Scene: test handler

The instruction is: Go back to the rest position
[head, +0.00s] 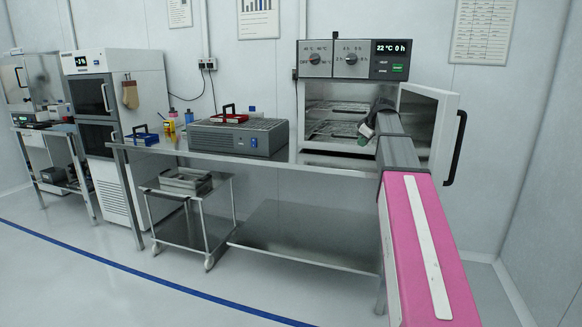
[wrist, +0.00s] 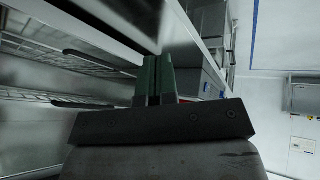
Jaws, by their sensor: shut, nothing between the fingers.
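My gripper (head: 366,129) is at the open mouth of the oven-like chamber (head: 346,60) on the right of the bench, at the end of my pink and grey arm. In the wrist view my gripper (wrist: 155,62) shows its two greenish fingers side by side, shut with nothing between them. Wire racks (wrist: 60,95) of the chamber lie to the left of the fingers in that view. The chamber's door (head: 445,125) stands open to the right of my arm. My arm hides part of the chamber's opening.
The steel bench (head: 200,153) carries a grey vented unit (head: 235,138) with a red tray (head: 229,117) on top, and a blue tray (head: 141,137). A steel cart (head: 190,200) stands under the bench. The floor in front (head: 120,280) is clear.

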